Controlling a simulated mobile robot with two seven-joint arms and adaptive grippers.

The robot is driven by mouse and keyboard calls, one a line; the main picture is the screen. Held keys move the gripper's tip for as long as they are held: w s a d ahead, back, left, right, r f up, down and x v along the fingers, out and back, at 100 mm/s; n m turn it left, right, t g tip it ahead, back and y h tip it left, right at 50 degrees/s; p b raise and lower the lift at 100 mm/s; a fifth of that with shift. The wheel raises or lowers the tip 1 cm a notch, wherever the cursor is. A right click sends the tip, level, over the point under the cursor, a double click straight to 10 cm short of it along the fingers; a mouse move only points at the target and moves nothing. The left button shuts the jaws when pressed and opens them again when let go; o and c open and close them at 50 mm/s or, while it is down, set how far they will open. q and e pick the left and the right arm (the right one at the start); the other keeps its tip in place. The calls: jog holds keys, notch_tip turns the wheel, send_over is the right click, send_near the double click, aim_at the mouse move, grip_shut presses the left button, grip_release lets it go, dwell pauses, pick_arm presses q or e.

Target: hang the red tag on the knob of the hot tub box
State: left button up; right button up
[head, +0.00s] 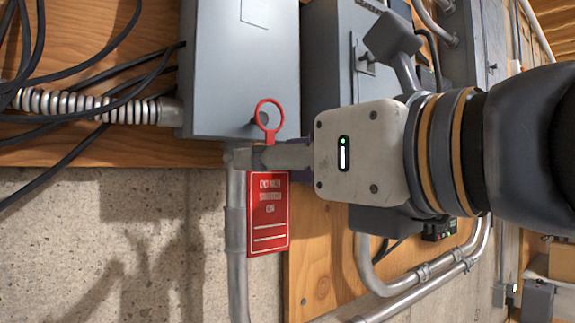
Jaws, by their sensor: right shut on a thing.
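The red tag (268,215) hangs upright, with white lettering and lines on its face and a red ring (269,114) at its top. My right gripper (262,157) comes in from the right and is shut on the tag between ring and plate. The ring stands up above the fingers, in front of the lower right part of a grey box (225,75). A small dark spot shows near the ring's left side; I cannot tell whether it is a knob. No readable label shows which box is the hot tub box. My left gripper is out of view.
A second grey box (325,60) stands to the right, partly behind my right arm. Black cables (70,70) and a ribbed conduit (90,106) are at the left. A vertical pipe (236,235) runs down beside the tag. Bent pipes (400,285) are at the lower right.

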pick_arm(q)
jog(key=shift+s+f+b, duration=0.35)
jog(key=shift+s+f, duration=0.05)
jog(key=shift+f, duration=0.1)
pick_arm(e)
jog(key=shift+f+x, duration=0.2)
jog(key=shift+x, duration=0.55)
jog(key=shift+f+x, duration=0.15)
jog(key=shift+x, duration=0.6)
jog(key=o, duration=0.8)
jog(key=shift+o, duration=0.2)
